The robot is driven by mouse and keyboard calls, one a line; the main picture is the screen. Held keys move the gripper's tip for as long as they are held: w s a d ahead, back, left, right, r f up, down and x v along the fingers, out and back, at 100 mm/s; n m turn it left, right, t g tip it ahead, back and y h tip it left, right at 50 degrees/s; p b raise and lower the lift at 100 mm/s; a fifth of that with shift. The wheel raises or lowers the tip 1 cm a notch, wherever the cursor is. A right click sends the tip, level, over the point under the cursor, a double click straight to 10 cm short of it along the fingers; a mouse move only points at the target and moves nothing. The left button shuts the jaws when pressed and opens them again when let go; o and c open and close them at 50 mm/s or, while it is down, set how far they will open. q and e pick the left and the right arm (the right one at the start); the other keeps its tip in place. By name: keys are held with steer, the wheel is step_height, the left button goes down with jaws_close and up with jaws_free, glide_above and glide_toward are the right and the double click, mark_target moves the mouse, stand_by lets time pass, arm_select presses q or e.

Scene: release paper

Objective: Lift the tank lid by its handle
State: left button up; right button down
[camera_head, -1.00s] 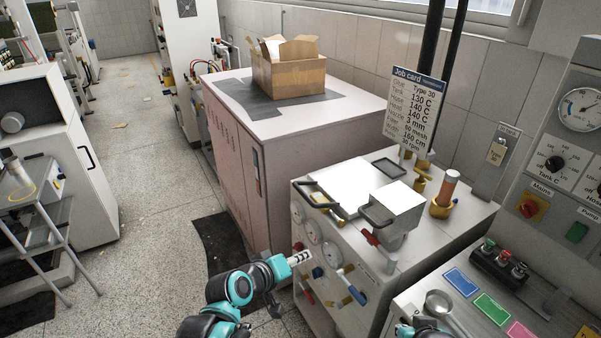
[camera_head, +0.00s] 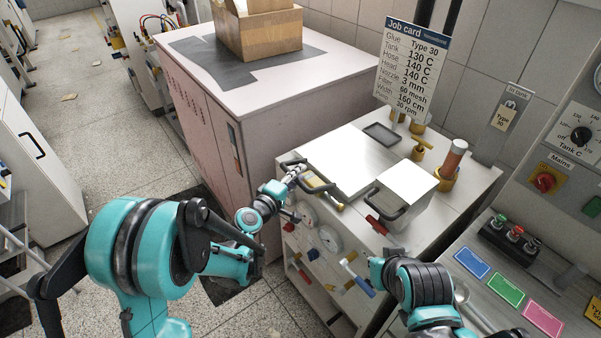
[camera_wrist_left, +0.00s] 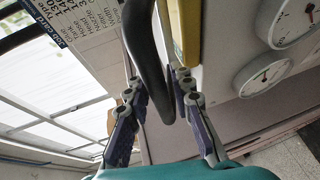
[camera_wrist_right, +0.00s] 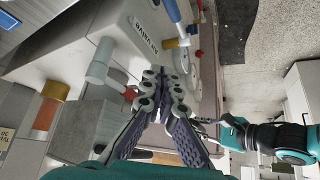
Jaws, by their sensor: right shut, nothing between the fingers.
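The tank lid (camera_head: 345,160) is a flat white plate lying on top of the glue machine. Its black handle (camera_head: 326,187) is at the plate's front left edge. My left gripper (camera_head: 296,176) is at this handle. In the left wrist view the curved black handle (camera_wrist_left: 147,50) passes between the two fingers of the left gripper (camera_wrist_left: 155,88), which look open, with a gap visible on the right side. My right gripper (camera_wrist_right: 162,82) is shut and empty, in front of the machine's valve panel; its fingertips are hard to make out in the head view.
A white box with a second black handle (camera_head: 377,211) stands right of the lid. A brass fitting with a reddish cylinder (camera_head: 454,160) and a job card (camera_head: 411,65) are behind. Gauges and coloured valve levers line the front panel. Colour cards lie on the right bench.

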arm_select(q)
steer(key=shift+x, duration=1.15)
jaws_close()
steer(key=shift+r, duration=0.1)
